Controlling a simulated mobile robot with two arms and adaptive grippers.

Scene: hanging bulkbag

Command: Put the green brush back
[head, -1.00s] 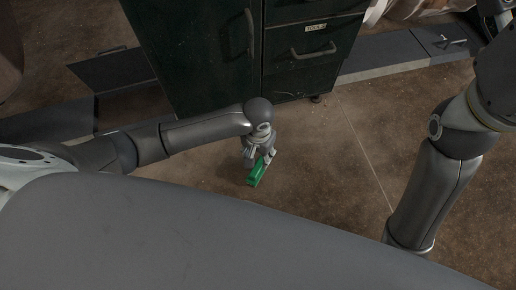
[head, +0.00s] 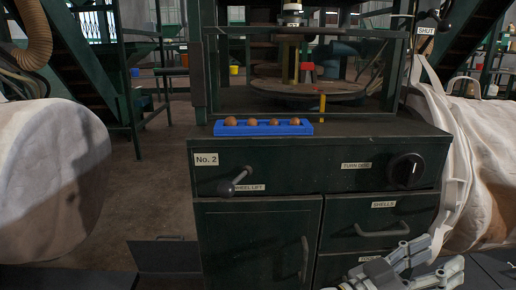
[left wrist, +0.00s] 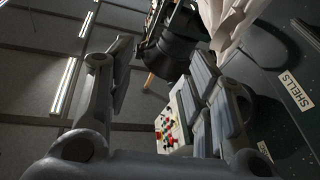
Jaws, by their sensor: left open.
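The green brush is not visible in either view now. My left gripper (head: 437,256) is at the lower right of the head view, in front of the cabinet's lower drawers. Its fingers are spread and point right. In the left wrist view the two fingers (left wrist: 160,88) stand apart with no brush between them. The drawer marked SHELLS (head: 378,229) is shut, just above the gripper. The drawer below it (head: 338,268) is partly hidden by the gripper, and its label is partly covered. My right gripper is not in view.
A blue tray (head: 262,133) with several brown round objects lies on the dark green cabinet (head: 258,240). Behind it is a round turntable (head: 308,90). Pale bulk bags stand left (head: 50,180) and right (head: 460,150). A panel with coloured buttons (left wrist: 168,125) shows in the wrist view.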

